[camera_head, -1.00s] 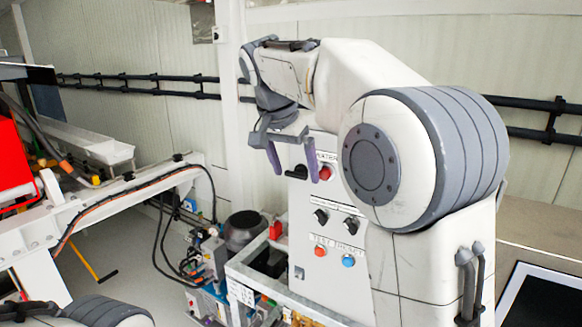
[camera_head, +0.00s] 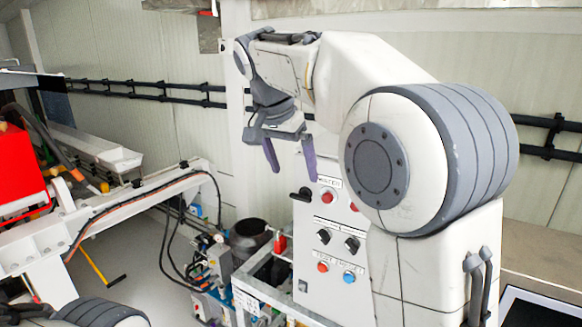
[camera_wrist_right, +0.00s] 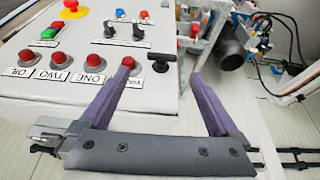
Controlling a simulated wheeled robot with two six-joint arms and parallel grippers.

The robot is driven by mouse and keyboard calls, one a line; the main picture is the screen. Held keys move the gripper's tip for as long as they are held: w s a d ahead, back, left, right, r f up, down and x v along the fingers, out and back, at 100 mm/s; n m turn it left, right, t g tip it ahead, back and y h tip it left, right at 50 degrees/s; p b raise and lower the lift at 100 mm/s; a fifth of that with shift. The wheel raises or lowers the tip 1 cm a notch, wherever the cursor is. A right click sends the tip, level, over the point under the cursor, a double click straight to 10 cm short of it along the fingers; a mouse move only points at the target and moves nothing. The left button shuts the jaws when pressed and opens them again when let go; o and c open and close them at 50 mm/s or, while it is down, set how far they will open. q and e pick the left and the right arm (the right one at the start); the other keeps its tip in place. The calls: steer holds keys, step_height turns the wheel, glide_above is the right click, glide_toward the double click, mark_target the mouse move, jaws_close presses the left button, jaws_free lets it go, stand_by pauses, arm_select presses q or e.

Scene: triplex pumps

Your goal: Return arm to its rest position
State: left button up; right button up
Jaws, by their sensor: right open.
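My right arm fills the right half of the head view. It is raised and bent, with the right gripper (camera_head: 290,161) hanging down at its end. Its two purple fingers are apart, with nothing between them. They are in front of and above the white control panel (camera_head: 336,262) in that view. In the right wrist view the open gripper (camera_wrist_right: 162,72) shows its left finger overlapping the panel's edge and its right finger over open space. I cannot tell whether a finger touches the panel. Of my left arm, only a rounded part shows at the bottom left of the head view; its gripper is not seen.
The panel carries red buttons (camera_wrist_right: 93,62), black switches and a black handle (camera_wrist_right: 161,62). A white metal frame (camera_head: 250,283) and pump equipment (camera_head: 212,270) stand beside it. A white beam with cables (camera_head: 130,205) and a red machine (camera_head: 18,170) are at left. Dark rails run along the wall.

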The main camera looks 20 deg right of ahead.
steer(key=shift+a+r, duration=0.1)
steer(key=shift+a, duration=0.1)
stand_by(0.3)
steer(key=s+a+f+n+y+b, duration=0.1)
steer(key=s+a+f+n+b, duration=0.4)
steer(key=f, duration=0.4)
steer(key=s+a+f+n+y+b, duration=0.2)
steer(key=s+a+f+n+b, duration=0.15)
steer(key=a+f, duration=0.45)
steer(key=s+a+f+n+g+y+b, duration=0.1)
steer(key=s+f+n+b, duration=0.7)
steer(key=s+f, duration=1.1)
step_height(320, 180, down, 4)
steer(key=shift+s+a+r+n+g+y, duration=0.25)
steer(key=shift+s+a+n+g+y, duration=0.15)
steer(key=shift+a+n+g, duration=0.55)
steer(key=shift+a+m, duration=0.15)
steer(key=shift+m, duration=0.15)
